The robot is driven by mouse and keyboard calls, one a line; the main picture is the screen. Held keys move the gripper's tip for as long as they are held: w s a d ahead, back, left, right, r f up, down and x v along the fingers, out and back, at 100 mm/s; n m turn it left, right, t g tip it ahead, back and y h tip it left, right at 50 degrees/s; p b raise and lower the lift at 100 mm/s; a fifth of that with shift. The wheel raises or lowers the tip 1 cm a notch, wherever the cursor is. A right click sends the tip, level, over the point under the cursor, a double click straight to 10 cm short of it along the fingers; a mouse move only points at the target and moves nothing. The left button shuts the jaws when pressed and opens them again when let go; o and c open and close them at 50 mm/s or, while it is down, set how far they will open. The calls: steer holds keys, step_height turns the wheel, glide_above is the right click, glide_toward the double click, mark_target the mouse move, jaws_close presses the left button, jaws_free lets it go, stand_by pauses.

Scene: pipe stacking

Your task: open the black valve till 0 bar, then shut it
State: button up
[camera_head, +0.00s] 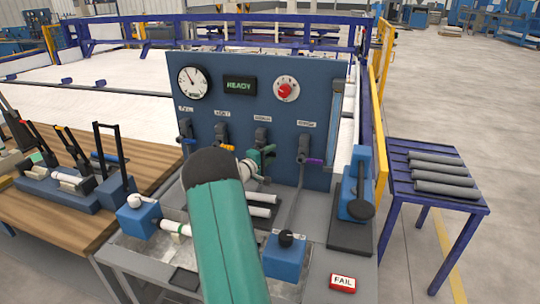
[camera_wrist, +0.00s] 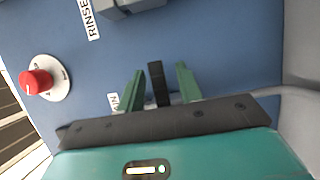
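The black valve (camera_wrist: 158,85) is on the blue panel below the label ending in "IN". Its black handle stands between the two green fingers of my gripper (camera_wrist: 160,74) in the wrist view, with a gap on each side. My gripper is open around it and not visibly touching it. In the head view my gripper (camera_head: 256,164) is at the third valve from the left, and my arm hides part of it. The pressure gauge (camera_head: 192,82) is at the panel's upper left. Its needle points up and left; its numbers are too small to read.
The panel also has a display (camera_head: 240,86) reading "READY", a red knob (camera_head: 286,89), and valves with blue (camera_head: 186,139), orange (camera_head: 222,144) and purple (camera_head: 311,161) parts. A "FAIL" sign (camera_head: 343,283) lies on the bench. Grey pipes (camera_head: 445,188) lie on the right table.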

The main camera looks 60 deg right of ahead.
steer(key=shift+c, duration=0.2)
jaws_close()
